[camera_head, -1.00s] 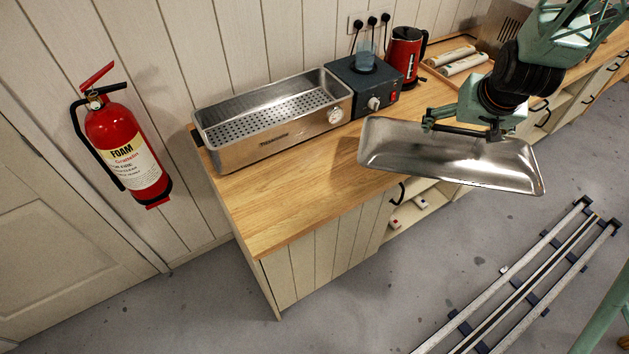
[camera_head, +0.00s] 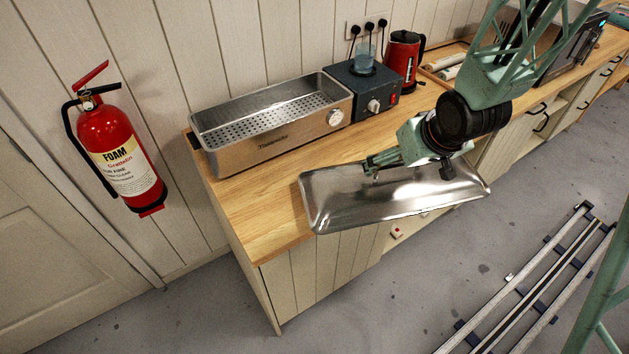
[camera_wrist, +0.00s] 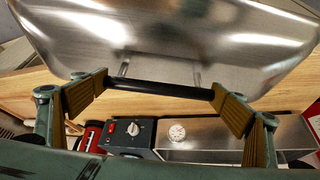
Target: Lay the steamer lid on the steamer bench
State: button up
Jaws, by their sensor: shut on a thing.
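The steamer lid (camera_head: 335,200) is a long shiny metal tray-like cover, held in the air over the front edge of the wooden bench (camera_head: 262,228). My gripper (camera_head: 408,163) is shut on the lid's black handle. In the wrist view the lid (camera_wrist: 190,40) fills the top and the handle (camera_wrist: 160,90) runs between the finger pads.
A dark control box (camera_head: 350,95) with a blue cup (camera_head: 364,62) and a red kettle (camera_head: 403,60) stand right of the steamer. Bench top in front of the steamer is bare. A red fire extinguisher (camera_head: 120,155) hangs on the wall at left. Floor rails (camera_head: 530,290) lie at right.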

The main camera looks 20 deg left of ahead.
aim_at(336, 182)
jog(key=s+a+n, duration=0.1)
jog(key=s+a, duration=0.2)
jog(key=s+a+n+g+y, duration=0.1)
jog(key=s+a, duration=0.2)
jog(key=s+a+n+p, duration=0.1)
jog(key=s+a, duration=0.2)
jog(key=a, duration=0.1)
jog(key=shift+s+r+n+y, duration=0.25)
jog(key=shift+s+n+y, duration=0.05)
jog(key=shift+s+y, duration=0.1)
jog(key=shift+s+a+g, duration=0.3)
jog(key=shift+s+a, duration=0.2)
jog(key=shift+s, duration=0.05)
jog(key=shift+w+a+r+p, duration=0.15)
jog(key=shift+w+a+p, duration=0.4)
jog(key=shift+p, duration=2)
jog(key=shift+w+a+f+p, duration=0.2)
jog(key=shift+w+a+p, duration=0.2)
jog(key=shift+p, duration=2.05)
jog(key=w+a+f+p, duration=0.1)
jog(key=w+a+p, duration=0.2)
jog(key=w+a, duration=0.6)
jog(key=shift+w+a+f, duration=0.15)
jog(key=shift+w+a, duration=0.05)
jog(key=shift+a, duration=0.05)
jog(key=shift+f, duration=0.15)
jog(key=shift+f, duration=1.6)
jog(key=shift+f, duration=0.2)
